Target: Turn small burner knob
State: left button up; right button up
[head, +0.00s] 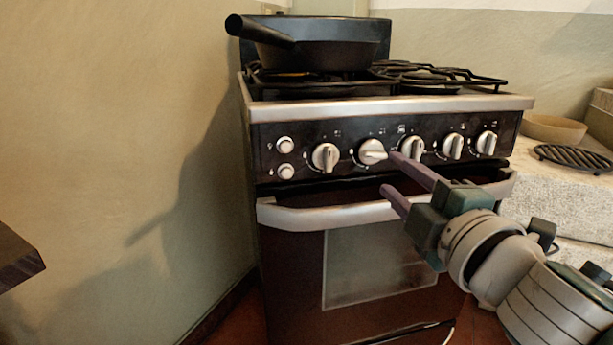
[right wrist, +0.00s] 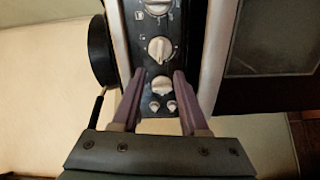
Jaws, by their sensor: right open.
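The stove's black front panel (head: 304,133) carries a row of several silver knobs. The second knob from the left (head: 371,152) has its grip turned nearly sideways; it also shows in the right wrist view (right wrist: 160,49). The leftmost knob (head: 325,157) and third knob (head: 412,149) have near-upright grips. My right gripper (head: 393,174) is open and empty in front of the panel, its upper fingertip close to the second and third knobs in the picture. In the right wrist view, its fingers (right wrist: 159,73) frame the leftmost knob (right wrist: 162,86). I cannot tell which knob serves the small burner.
A black pan (head: 320,55) sits on the left burners, its handle pointing left. An oven handle bar (head: 330,215) juts out below the knobs. Two white round buttons (head: 285,157) are left of the knobs. A stone counter (head: 560,195) with a bowl (head: 553,129) stands right.

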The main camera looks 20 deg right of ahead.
jog(key=shift+s+a, duration=0.2)
jog(key=shift+s, duration=1.35)
grip_shut()
jog(key=shift+a, duration=0.1)
dwell(0.4)
